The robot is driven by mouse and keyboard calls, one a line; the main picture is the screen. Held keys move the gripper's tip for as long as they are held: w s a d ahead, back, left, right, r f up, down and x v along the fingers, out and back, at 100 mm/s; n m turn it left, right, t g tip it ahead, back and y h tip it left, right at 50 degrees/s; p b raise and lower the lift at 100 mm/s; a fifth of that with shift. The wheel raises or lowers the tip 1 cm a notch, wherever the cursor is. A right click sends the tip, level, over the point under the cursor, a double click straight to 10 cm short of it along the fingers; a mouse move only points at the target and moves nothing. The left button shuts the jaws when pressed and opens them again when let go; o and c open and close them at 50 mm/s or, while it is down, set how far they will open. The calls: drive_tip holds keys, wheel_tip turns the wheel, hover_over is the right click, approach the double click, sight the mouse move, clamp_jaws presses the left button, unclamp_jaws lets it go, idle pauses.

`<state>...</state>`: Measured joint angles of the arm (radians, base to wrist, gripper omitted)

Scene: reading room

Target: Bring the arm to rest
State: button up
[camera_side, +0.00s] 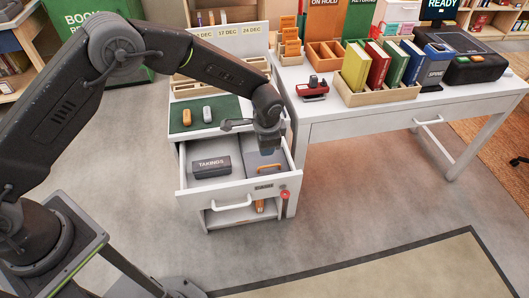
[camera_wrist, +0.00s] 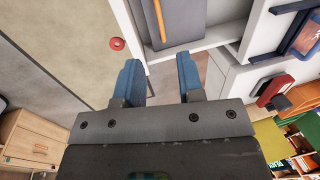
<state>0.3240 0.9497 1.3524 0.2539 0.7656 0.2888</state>
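My gripper (camera_side: 268,143) hangs over the right part of the open white drawer (camera_side: 236,187). In the wrist view my gripper (camera_wrist: 158,72) shows two blue-grey fingers standing apart, with nothing between them. The drawer holds a dark case marked TAKINGS (camera_side: 211,166) at left and a grey box with an orange handle (camera_side: 268,169) at right, below my gripper. The grey box also shows at the top of the wrist view (camera_wrist: 184,22), beyond the fingertips. The side view does not show clearly how high my gripper is above the box.
A red round piece (camera_side: 285,195) sits at the drawer's front right corner. A green mat (camera_side: 207,114) with small orange and white items lies on the cabinet top. A white desk (camera_side: 345,128) at right carries a red stapler (camera_side: 312,89) and a book rack (camera_side: 377,97). Floor in front is clear.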

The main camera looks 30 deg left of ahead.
drive_tip(key=shift+s+d+r, duration=0.15)
drive_tip(key=shift+r, duration=0.8)
drive_tip(key=s+a+r+n+t, duration=0.1)
drive_tip(key=s+a+r, duration=0.2)
drive_tip(key=r, duration=0.4)
drive_tip(key=s+a+r+n+h, duration=0.1)
drive_tip(key=s+a+r+n, duration=0.2)
drive_tip(key=r, duration=0.4)
drive_tip(key=s+a+r+t, duration=0.1)
drive_tip(key=s+a+r, duration=0.25)
drive_tip(key=r, duration=0.45)
drive_tip(key=s+a+r+n+t, duration=0.1)
drive_tip(key=s+a+r+n, duration=0.1)
drive_tip(key=s, duration=0.8)
drive_tip(key=s+a+r+n+t, duration=0.1)
drive_tip(key=s+a+r+n, duration=0.1)
drive_tip(key=s, duration=0.8)
drive_tip(key=shift+s+a+n+h, duration=0.3)
drive_tip(key=shift+a+n, duration=0.05)
drive_tip(key=shift+n, duration=0.15)
drive_tip(key=shift+o, duration=0.2)
drive_tip(key=shift+w, duration=0.1)
